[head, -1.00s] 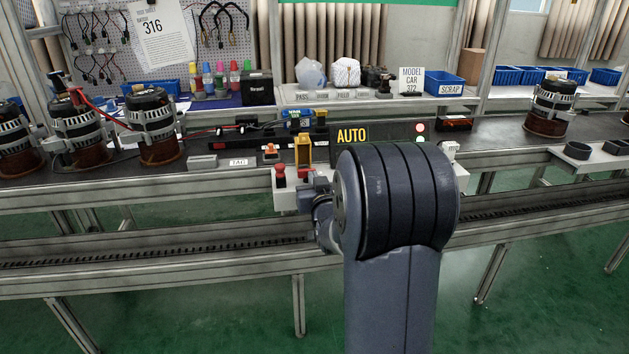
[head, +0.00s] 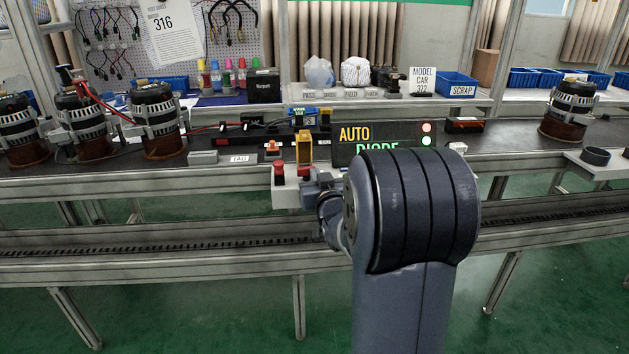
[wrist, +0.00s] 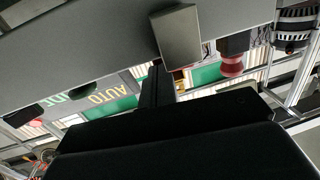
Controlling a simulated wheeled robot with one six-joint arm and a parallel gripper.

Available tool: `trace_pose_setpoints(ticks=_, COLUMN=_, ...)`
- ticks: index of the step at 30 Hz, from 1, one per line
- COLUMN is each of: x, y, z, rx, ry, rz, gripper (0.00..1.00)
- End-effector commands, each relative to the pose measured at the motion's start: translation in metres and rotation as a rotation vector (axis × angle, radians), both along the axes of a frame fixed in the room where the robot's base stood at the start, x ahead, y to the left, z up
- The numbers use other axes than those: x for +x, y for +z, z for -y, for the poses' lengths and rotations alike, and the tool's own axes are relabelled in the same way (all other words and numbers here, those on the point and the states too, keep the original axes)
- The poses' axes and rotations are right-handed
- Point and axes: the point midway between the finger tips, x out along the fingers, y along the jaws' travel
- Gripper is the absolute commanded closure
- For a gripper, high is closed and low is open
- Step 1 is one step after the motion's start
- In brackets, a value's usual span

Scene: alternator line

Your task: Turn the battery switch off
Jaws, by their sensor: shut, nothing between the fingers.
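No part carries a readable battery-switch label. A small orange-red switch (head: 273,147) sits on the bench behind the front control strip, beside a black box; it may be the battery switch. The red knob also shows upside down in the wrist view (wrist: 232,64). My gripper (wrist: 157,84) is shut and empty, close under a grey block (wrist: 176,37) in the wrist view; contact is unclear. In the head view my wrist mostly hides it.
Alternators (head: 157,120) stand on the left, one (head: 570,108) on the right. A conveyor rail (head: 180,249) runs along the front. A white tag holder (head: 237,158) lies left of the panel.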

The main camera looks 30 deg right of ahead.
Motion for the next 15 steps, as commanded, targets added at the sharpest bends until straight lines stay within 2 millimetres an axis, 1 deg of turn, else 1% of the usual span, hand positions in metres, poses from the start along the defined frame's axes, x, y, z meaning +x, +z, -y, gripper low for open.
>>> trace_pose_setpoints(ticks=1, x=0.000, y=-0.002, z=0.001, rx=-0.001, ry=-0.004, rz=0.003, gripper=1.00)
trace_pose_setpoints(ticks=15, x=0.008, y=-0.002, z=0.016, rx=0.001, ry=-0.012, rz=0.002, gripper=1.00)
